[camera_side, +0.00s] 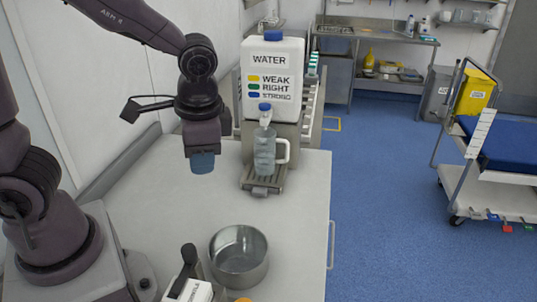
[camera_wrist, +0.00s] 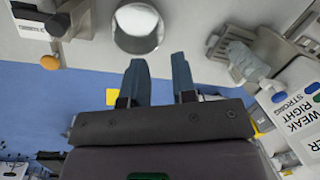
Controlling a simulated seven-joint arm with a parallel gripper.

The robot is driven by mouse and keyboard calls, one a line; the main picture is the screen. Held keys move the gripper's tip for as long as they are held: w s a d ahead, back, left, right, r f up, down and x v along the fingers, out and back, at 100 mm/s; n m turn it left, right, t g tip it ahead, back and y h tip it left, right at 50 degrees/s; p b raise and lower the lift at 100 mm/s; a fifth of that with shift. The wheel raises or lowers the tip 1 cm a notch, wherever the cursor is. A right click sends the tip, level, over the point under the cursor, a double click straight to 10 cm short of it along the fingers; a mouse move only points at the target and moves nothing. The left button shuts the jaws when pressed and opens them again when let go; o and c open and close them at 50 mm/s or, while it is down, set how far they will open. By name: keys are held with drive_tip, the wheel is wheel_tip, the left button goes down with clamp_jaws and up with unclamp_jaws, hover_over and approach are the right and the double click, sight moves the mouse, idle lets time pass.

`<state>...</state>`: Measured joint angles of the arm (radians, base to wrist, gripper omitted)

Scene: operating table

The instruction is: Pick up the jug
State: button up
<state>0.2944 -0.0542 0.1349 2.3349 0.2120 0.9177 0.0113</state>
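The jug (camera_side: 265,152), clear with a white handle on its right, stands upright on a grey drip stand (camera_side: 250,182) under the tap of the white water container (camera_side: 271,68). In the wrist view the jug (camera_wrist: 247,60) lies at the upper right, beside the container. My gripper (camera_side: 202,163) hangs to the left of the jug in the side view, at about its height and apart from it. In the wrist view my gripper (camera_wrist: 158,60) has its two blue fingers spread with nothing between them. The side view does not show the finger gap.
A steel bowl (camera_side: 239,256) stands on the white table (camera_side: 175,215) at the front. A white box with a black part (camera_side: 187,280) is beside it. The table's middle is clear. A trolley (camera_side: 505,160) stands at the right across the blue floor.

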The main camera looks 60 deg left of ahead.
sight(287, 153)
drive_tip(key=w+a+f+m+t+y, duration=0.2)
drive_tip(key=w+f+m+y, duration=0.2)
drive_tip(key=w+f+m, duration=0.1)
drive_tip(key=w+a+f+m+t+y, duration=0.1)
drive_tip(key=w+a+f+m+y, duration=0.1)
drive_tip(key=w+f+m+y, duration=0.3)
drive_tip(key=w+a+f+m+t+y, duration=0.2)
drive_tip(key=w+f+m+y, duration=0.2)
drive_tip(key=w+f+m, duration=0.2)
drive_tip(key=shift+w+f+m+t+y, duration=0.1)
drive_tip(key=shift+f+m+t+y, duration=0.2)
drive_tip(key=shift+f+m, duration=0.45)
drive_tip(key=w+a+m+t, duration=0.1)
drive_tip(key=w, duration=0.2)
drive_tip(key=w+a+m+t, duration=0.2)
drive_tip(key=w, duration=0.1)
drive_tip(key=w+a+m+t, duration=0.1)
drive_tip(key=w, duration=0.2)
drive_tip(key=shift+w+a+r+t, duration=0.2)
drive_tip(key=shift+w+r+t, duration=0.1)
drive_tip(key=shift+w+r, duration=0.1)
drive_tip(key=shift+f+x, duration=0.2)
drive_tip(key=shift+x, duration=1.1)
drive_tip(key=shift+f+x, duration=0.2)
drive_tip(key=shift+x, duration=1.15)
drive_tip(key=shift+w+d, duration=0.1)
drive_tip(key=shift+d, duration=0.05)
clamp_jaws()
